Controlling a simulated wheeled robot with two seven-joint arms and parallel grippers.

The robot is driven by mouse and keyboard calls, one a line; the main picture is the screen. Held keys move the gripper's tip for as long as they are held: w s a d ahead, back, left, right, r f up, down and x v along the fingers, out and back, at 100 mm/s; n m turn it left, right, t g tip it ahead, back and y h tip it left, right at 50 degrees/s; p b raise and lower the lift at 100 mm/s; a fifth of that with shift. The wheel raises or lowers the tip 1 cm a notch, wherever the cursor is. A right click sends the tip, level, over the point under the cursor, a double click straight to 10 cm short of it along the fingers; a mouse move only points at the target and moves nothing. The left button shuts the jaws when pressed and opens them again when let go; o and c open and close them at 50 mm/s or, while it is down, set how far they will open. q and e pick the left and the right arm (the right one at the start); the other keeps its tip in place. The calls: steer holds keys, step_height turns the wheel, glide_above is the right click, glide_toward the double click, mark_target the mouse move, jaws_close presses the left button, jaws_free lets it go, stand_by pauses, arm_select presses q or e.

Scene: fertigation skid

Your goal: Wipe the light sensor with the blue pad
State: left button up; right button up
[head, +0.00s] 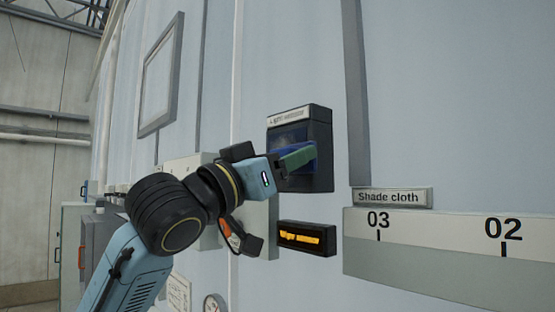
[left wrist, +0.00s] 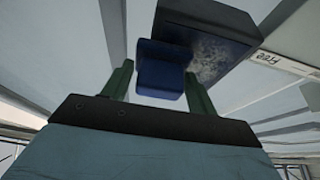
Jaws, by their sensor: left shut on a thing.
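The light sensor (head: 318,175) is a dark box on the pale blue wall with a label strip along its top. Its face shows greyish smudges in the left wrist view (left wrist: 208,55). My left gripper (head: 298,160) has green fingers and is shut on the blue pad (left wrist: 160,72). The pad sits between both fingers, right at the sensor's face. In the head view the fingers hide most of the pad and part of the face. I cannot tell whether the pad touches the face. My right gripper is in neither view.
Below the sensor is a black display (head: 306,238) with orange text. To the right are a "Shade cloth" sign (head: 392,197) and a scale strip (head: 450,245) marked 03 and 02. A grey frame (head: 160,75) hangs upper left. An orange-handled part (head: 234,237) lies below my wrist.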

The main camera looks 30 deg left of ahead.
arm_select(q)
steer(key=shift+w+a+r, duration=0.6)
steer(key=shift+w+a, duration=1)
steer(key=shift+a, duration=2.2)
steer(key=shift+s+d, duration=0.55)
steer(key=shift+d, duration=0.75)
steer(key=shift+s+d, duration=0.5)
steer(key=shift+d, duration=0.75)
steer(key=shift+s+d, duration=0.55)
steer(key=shift+d, duration=0.75)
steer(key=w+a, duration=0.3)
steer(key=a, duration=0.4)
steer(key=shift+w+a, duration=0.15)
steer(key=shift+a, duration=0.15)
steer(key=shift+s+a, duration=0.3)
steer(key=shift+s, duration=0.2)
steer(key=shift+s+a+b, duration=0.3)
steer(key=shift+s, duration=0.45)
steer(key=shift+s+a+b, duration=0.25)
steer(key=shift+s+b, duration=0.05)
steer(key=shift+s, duration=0.45)
steer(key=shift+s+a+b, duration=0.3)
steer(key=shift+s, duration=0.45)
steer(key=shift+s, duration=0.1)
